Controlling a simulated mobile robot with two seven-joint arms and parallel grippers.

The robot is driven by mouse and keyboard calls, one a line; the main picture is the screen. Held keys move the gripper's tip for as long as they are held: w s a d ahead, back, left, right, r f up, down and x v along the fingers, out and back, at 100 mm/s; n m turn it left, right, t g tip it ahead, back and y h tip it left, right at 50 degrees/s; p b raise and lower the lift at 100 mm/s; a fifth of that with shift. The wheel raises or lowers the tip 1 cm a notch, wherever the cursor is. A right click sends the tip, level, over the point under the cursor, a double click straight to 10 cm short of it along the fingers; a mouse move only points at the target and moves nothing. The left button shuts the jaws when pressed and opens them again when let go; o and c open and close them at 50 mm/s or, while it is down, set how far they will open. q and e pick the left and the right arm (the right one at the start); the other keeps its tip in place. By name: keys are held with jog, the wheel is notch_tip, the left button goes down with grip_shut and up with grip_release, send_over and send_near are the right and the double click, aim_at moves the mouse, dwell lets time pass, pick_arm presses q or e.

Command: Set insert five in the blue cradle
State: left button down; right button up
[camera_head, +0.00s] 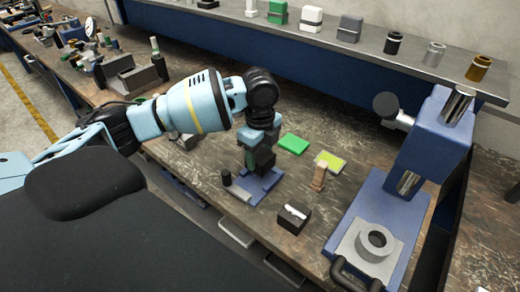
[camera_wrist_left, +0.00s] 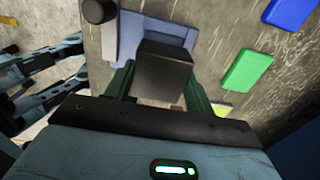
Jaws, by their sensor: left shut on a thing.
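My left gripper (camera_head: 258,160) reaches down over the workbench and is shut on a dark block, which I take to be insert five (camera_wrist_left: 163,72). In the left wrist view the block sits between the two green fingers. No number shows on it. The blue cradle (camera_head: 264,188) is a low blue piece with a short black post at its left corner. It also shows in the left wrist view (camera_wrist_left: 130,32), partly hidden behind the block. The block is at or just above the cradle; I cannot tell whether they touch. My right gripper is not in view.
A green pad (camera_head: 293,143), a yellow-green pad (camera_head: 328,163) and a wooden peg (camera_head: 319,178) stand to the right. A black box (camera_head: 293,217) is nearer the front edge. A shelf (camera_head: 365,57) holds several blocks and cylinders.

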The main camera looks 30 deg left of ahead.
aim_at(260, 164)
pick_arm(q)
jog(key=shift+f, duration=2)
jog(key=shift+f, duration=0.1)
jog(key=c, duration=0.5)
grip_release()
jog(key=shift+f, duration=0.15)
notch_tip(260, 164, up, 12)
jog(key=shift+r+p, duration=0.1)
jog(key=shift+p, duration=0.2)
